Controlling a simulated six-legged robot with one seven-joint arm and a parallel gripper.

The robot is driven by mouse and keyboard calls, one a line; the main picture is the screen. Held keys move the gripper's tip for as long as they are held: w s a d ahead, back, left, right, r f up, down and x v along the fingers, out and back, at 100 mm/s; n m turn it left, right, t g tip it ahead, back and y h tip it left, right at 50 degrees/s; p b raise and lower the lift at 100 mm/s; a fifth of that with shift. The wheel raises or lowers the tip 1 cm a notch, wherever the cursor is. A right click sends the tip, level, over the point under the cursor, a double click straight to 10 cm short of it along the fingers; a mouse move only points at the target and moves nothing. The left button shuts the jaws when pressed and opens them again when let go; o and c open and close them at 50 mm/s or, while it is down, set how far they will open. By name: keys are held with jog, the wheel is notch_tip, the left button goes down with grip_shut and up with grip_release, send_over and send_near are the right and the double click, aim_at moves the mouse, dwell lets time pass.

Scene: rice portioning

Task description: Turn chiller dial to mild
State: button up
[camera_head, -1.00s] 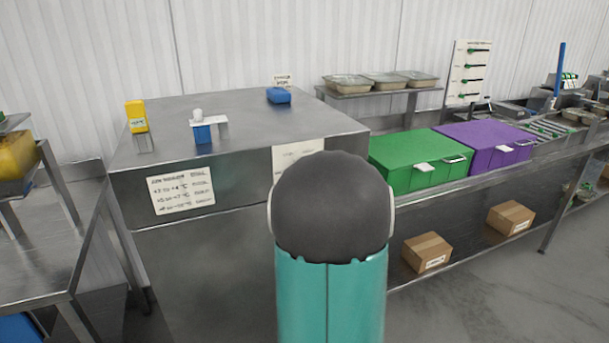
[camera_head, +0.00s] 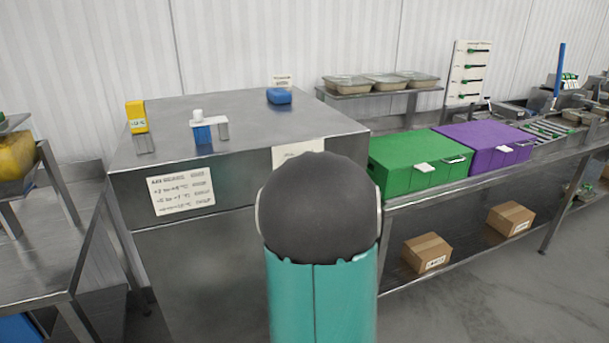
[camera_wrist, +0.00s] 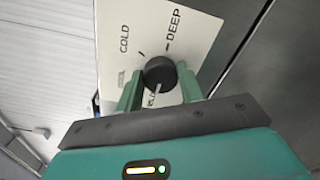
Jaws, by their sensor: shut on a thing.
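The chiller dial (camera_wrist: 159,70) is a round black knob on a cream plate (camera_wrist: 190,22) in the wrist view. The plate reads COLD at upper left, DEEP at upper right, and a partly covered word below the knob ending in LD. A white pointer line on the knob points down toward that lower word. My gripper (camera_wrist: 159,82) has its two green fingers shut on the dial, one on each side. In the head view the chiller (camera_head: 240,120) is a large steel box; my arm hides the dial and part of its plate (camera_head: 290,155).
A temperature notice (camera_head: 181,191) is on the chiller's front. A yellow item (camera_head: 136,117), a blue-and-white item (camera_head: 201,134) and a blue block (camera_head: 279,96) are on top. Green (camera_head: 410,160) and purple (camera_head: 478,145) boxes stand on the bench at right.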

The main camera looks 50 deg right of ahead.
jog(key=o, duration=1)
jog(key=v, duration=1.3)
jog(key=shift+s+a, duration=0.15)
jog(key=shift+s, duration=0.2)
